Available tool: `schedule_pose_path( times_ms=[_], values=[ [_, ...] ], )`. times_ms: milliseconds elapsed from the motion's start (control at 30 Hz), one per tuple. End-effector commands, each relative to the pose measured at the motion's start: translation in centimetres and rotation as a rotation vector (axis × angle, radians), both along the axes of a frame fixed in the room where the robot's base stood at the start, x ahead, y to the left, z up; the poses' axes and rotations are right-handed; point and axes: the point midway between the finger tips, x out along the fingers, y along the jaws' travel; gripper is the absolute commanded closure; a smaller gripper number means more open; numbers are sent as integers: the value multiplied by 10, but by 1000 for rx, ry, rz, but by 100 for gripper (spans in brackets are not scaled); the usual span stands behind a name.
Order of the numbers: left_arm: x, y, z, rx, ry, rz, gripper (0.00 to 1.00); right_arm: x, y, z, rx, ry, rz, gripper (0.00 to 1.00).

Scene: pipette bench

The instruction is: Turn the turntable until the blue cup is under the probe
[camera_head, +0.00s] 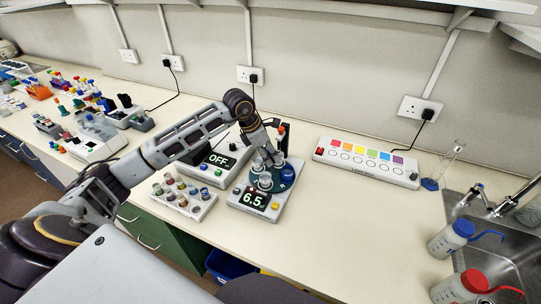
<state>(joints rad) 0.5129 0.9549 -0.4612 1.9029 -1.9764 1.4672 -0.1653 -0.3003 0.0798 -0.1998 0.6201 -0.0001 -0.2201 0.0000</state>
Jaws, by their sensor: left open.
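The turntable (265,186) is a dark round plate with a few cups on it, on a white device showing 6.5. The blue cup (287,175) sits at the plate's right side. A dark upright with a reddish part (281,131) stands behind the turntable; the probe itself is hard to make out behind my gripper. My left gripper (267,163) is open, pointing down just above the turntable among the cups. Whether its fingers touch a cup or the plate cannot be told. My right gripper is not in view.
A white box reading OFF (216,160) stands behind left of the device. A white rack of small vials (184,196) stands to its left. A panel with coloured squares (366,162) lies to the right. The bench right of the device is clear up to the sink (510,240) and bottles.

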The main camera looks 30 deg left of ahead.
Motion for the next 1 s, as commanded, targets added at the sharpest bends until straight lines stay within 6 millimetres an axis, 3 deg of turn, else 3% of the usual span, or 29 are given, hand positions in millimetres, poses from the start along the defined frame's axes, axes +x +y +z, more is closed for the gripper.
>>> schedule_pose_path(
  times_ms=[200,600,933,1000],
  values=[
    [5,-4,-15,-1,1,2,53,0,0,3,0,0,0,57],
    [6,-5,-19,0,0,1,54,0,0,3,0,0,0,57],
    [6,-5,-19,0,0,1,97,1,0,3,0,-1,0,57],
    [6,-5,-19,0,0,1,100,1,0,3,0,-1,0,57]
  ],
)
